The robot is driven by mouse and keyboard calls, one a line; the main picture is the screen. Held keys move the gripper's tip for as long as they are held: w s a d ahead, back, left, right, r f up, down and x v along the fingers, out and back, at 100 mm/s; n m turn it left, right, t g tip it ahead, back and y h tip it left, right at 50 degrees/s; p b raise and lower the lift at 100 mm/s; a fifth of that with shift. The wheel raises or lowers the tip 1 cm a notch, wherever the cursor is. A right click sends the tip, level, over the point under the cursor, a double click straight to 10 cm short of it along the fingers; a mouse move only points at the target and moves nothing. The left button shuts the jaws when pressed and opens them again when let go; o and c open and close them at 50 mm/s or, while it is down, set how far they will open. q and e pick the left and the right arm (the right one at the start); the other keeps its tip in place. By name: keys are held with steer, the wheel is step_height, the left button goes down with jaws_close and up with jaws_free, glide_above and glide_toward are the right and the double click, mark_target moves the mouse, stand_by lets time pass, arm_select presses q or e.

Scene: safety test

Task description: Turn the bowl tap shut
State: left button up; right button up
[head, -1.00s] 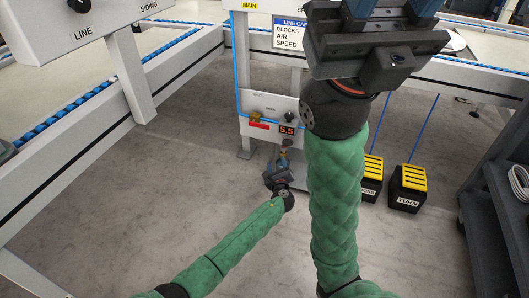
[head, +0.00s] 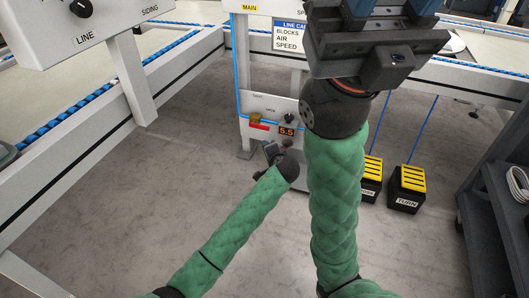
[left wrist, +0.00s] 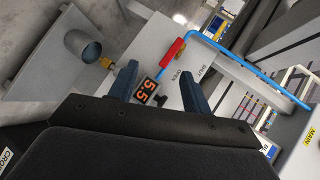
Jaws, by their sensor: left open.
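A red lever (left wrist: 172,52), which looks like the tap's handle, sits by a blue pipe (left wrist: 235,57) on the white panel in the left wrist view. OPEN and SHUT labels are beside it; I cannot tell which it points to. In the head view the red part (head: 259,127) lies under a brass fitting (head: 256,118). A grey round bowl-like cup (left wrist: 82,45) is at upper left of the wrist view.
A 5.5 display (head: 286,131) and a black knob (head: 290,118) are on the panel right of the red part. Two yellow-topped pedals (head: 408,188) stand on the floor at right. A dark shelf (head: 495,200) is at the right edge. Floor at left is clear.

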arm_select(q)
steer(key=s+r+n+g+h+p, duration=0.2)
steer(key=s+r+n+p, duration=0.2)
steer(key=s+r, duration=0.2)
steer(key=shift+s+a+r, duration=0.15)
steer(key=shift+s+a, duration=0.15)
steer(key=shift+s, duration=0.65)
